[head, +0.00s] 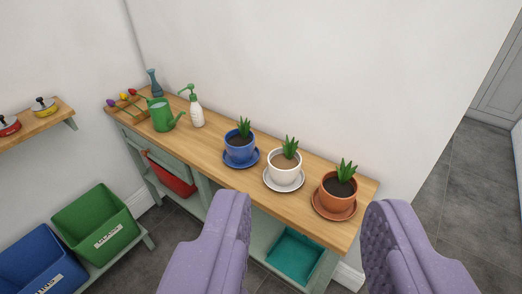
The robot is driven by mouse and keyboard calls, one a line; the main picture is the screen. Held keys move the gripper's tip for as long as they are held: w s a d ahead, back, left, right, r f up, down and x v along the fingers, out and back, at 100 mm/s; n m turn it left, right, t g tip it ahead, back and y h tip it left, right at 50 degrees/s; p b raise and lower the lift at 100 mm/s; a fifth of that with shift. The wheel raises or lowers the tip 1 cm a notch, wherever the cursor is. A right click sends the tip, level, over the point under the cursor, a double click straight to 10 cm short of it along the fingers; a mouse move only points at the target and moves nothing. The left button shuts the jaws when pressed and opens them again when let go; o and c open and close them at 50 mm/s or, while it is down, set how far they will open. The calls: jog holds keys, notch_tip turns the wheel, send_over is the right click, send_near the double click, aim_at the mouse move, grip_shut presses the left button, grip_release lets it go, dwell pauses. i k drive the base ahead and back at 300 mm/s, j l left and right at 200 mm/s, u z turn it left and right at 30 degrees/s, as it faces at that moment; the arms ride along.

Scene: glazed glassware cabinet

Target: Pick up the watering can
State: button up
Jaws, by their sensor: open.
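The green watering can (160,116) stands upright on the wooden top of a long bench, toward its left end. Its spout points right, toward a white spray bottle with a green head (196,107). My gripper (306,225) is open, with two purple padded fingers spread wide at the bottom of the view. Nothing is between the fingers but the view of the bench beyond. The gripper is well apart from the watering can, which is farther away and up to the left.
Blue (239,146), white (284,168) and terracotta (338,190) plant pots on saucers line the bench (217,168). A blue vase (153,83) stands behind the can. Left are a wall shelf with pots (43,106) and green (96,222) and blue (38,262) bins. Floor is free at right.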

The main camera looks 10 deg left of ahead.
aim_at(159, 109)
jog(key=i+j, duration=0.8)
jog(key=i, duration=0.2)
jog(key=i+j, duration=0.2)
jog(key=i, duration=0.2)
jog(key=i+j, duration=0.2)
jog(key=i, duration=0.2)
jog(key=i+j, duration=0.25)
jog(key=i, duration=0.2)
jog(key=i+j, duration=0.2)
jog(key=i, duration=0.2)
